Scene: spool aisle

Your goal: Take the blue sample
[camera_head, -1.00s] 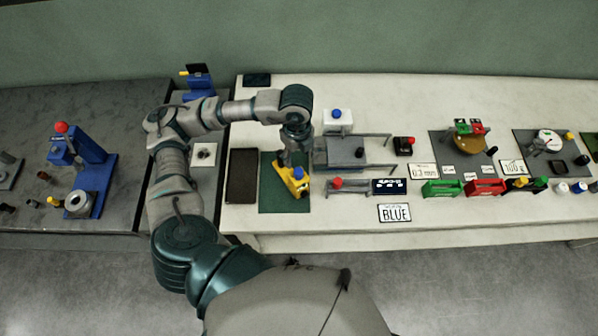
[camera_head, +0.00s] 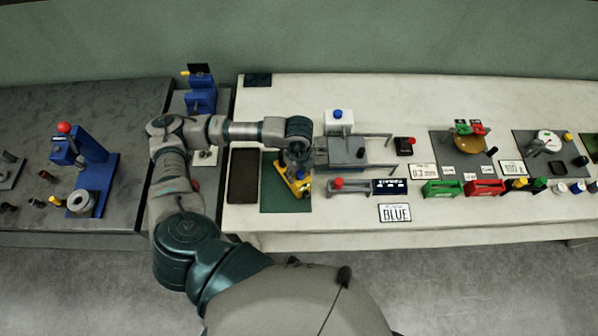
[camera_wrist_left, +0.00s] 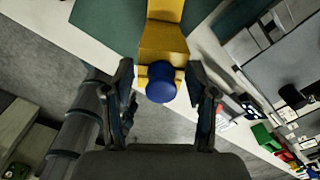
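A "BLUE" card (camera_head: 395,213) lies at the front of the pale bench. A yellow device (camera_head: 306,190) with a blue round knob sits on a green mat (camera_head: 282,199). In the left wrist view, the yellow device (camera_wrist_left: 163,42) reaches down between my fingers, and its blue knob (camera_wrist_left: 161,83) shows between them with gaps on both sides. My left gripper (camera_head: 297,172) is over the device; in the wrist view it (camera_wrist_left: 164,92) is open. It partly hides the device in the head view. I cannot tell which item is the blue sample. My right gripper is not in view.
A grey fixture (camera_head: 347,151) stands just right of the mat, with a red-knobbed bar (camera_head: 338,184) in front. A dark tray (camera_head: 243,176) lies to the left. Green (camera_head: 441,189) and red (camera_head: 485,187) boxes stand further right. Blue machines stand left.

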